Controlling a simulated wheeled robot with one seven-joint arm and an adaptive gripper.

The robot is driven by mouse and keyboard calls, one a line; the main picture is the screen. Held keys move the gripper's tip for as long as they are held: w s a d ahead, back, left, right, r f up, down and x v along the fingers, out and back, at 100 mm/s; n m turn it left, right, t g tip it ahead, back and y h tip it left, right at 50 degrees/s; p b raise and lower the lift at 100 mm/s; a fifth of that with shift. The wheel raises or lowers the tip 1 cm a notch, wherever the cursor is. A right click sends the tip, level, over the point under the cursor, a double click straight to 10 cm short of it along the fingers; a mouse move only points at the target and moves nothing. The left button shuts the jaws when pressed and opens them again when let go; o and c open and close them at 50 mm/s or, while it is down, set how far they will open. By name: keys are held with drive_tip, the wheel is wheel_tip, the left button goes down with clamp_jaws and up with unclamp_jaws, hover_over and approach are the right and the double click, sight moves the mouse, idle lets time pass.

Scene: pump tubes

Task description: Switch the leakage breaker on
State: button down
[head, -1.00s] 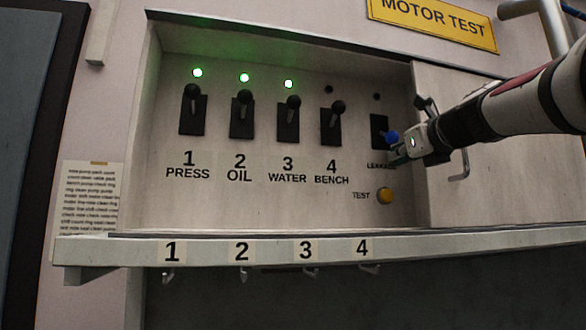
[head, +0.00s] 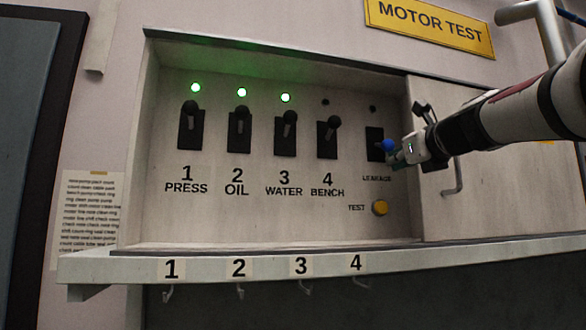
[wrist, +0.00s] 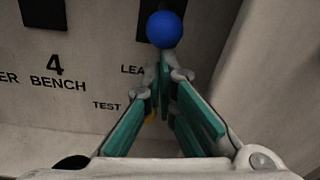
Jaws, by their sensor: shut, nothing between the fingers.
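The leakage breaker is a black switch plate (head: 374,138) at the right end of the row, with a blue ball knob (head: 388,145) on its lever. The lamp (head: 372,109) above it is dark. My gripper (head: 396,157) is shut and empty, its tips just below the blue knob. In the wrist view the closed green fingers (wrist: 163,72) point up at the underside of the blue knob (wrist: 165,29). They are very close to it; I cannot tell for sure whether they touch. The fingers partly hide the LEAKAGE label.
Switches for PRESS (head: 190,128), OIL (head: 239,130) and WATER (head: 286,132) have green lamps lit; the BENCH switch (head: 328,138) has a dark lamp. The yellow TEST button (head: 380,208) sits below. A sliding panel with a handle (head: 457,178) is right, a ledge (head: 205,268) below.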

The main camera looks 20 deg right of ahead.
sight(393, 148)
drive_tip(key=s+r+p, duration=0.1)
drive_tip(key=r+p, duration=0.2)
drive_tip(key=shift+s, duration=0.35)
drive_tip(key=s+r+p, duration=0.4)
drive_tip(key=r+p, duration=0.4)
drive_tip(key=p, duration=0.1)
drive_tip(key=shift+s+a+r, duration=0.15)
drive_tip(key=shift+s+a, duration=0.2)
idle(0.4)
